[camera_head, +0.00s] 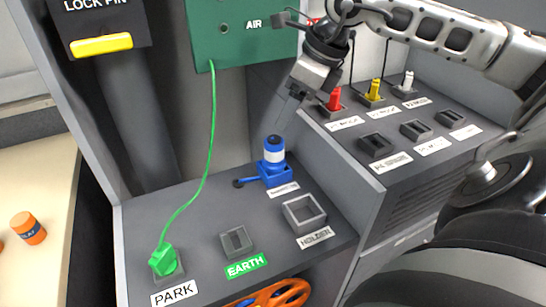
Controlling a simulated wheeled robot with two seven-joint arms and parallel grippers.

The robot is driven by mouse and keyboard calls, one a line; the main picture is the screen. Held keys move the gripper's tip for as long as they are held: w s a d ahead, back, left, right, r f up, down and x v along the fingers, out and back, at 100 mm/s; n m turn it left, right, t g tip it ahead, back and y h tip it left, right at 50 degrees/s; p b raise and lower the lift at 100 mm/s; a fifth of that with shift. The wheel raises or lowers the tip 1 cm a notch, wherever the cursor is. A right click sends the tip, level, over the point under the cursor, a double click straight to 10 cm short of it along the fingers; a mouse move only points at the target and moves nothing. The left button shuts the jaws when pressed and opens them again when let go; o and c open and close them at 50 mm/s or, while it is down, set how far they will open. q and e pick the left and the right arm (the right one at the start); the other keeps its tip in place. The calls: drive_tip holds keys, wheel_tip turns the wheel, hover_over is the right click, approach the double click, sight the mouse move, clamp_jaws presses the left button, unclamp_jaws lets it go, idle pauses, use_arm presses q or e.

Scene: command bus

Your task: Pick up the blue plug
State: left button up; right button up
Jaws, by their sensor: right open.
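The blue plug (273,150) has a white band and stands upright in a blue square base at the back of the low dark shelf. A short blue piece sticks out from the base to the left. My right gripper (291,98) comes in from the upper right and points down. It is open and empty, above and slightly right of the blue plug, apart from it. My left gripper is not in view.
A green plug (163,259) on a green cord sits at the PARK socket. The EARTH socket (236,242) and the HOLDER (304,214) are empty. Red (334,99), yellow (375,89) and white plugs (407,82) stand on the raised right console. A green box hangs above.

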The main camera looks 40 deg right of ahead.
sight(277, 139)
drive_tip(key=x, duration=1)
drive_tip(key=shift+s+d+f, duration=0.1)
drive_tip(key=shift+f, duration=0.1)
drive_tip(key=c, duration=1.2)
